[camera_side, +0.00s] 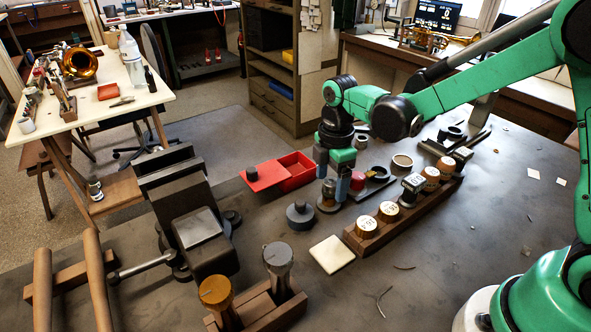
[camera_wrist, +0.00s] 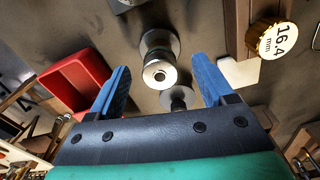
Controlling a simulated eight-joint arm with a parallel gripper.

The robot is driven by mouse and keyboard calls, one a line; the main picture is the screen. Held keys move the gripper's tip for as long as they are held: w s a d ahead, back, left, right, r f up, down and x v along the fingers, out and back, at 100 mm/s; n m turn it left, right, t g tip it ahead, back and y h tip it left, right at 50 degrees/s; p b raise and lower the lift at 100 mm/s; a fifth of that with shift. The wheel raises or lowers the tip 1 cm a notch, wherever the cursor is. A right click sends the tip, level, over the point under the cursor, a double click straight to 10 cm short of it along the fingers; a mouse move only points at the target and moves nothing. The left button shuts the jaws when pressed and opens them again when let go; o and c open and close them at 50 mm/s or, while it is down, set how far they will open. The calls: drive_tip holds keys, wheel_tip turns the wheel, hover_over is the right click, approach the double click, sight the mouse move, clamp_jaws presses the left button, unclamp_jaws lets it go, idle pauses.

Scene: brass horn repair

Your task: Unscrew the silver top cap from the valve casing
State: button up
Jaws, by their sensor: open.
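My gripper (camera_side: 331,186) points down over the bench, with its two blue fingers apart. In the wrist view my gripper (camera_wrist: 160,66) is open and empty-looking. A shiny silver top (camera_wrist: 160,75), which looks like the cap, shows between the fingertips. It sits on an upright cylinder with a wider round base, apparently the valve casing (camera_wrist: 158,42). In the side view the casing (camera_side: 328,204) stands below the fingers, partly hidden by them. I cannot tell whether the fingertips reach down beside the cap. A second small round piece (camera_wrist: 178,97) shows closer to the palm.
An open red box (camera_side: 297,171) stands left of my gripper. A wooden rack (camera_side: 405,222) of labelled round pieces runs along the right. A dark round block (camera_side: 300,216) and a pale square pad (camera_side: 332,254) lie in front. A vise (camera_side: 193,220) stands front left.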

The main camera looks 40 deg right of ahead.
drive_tip(key=shift+o, duration=0.4)
drive_tip(key=m, duration=0.3)
drive_tip(key=shift+m, duration=0.3)
drive_tip(key=m, duration=1.2)
drive_tip(key=shift+c, duration=0.3)
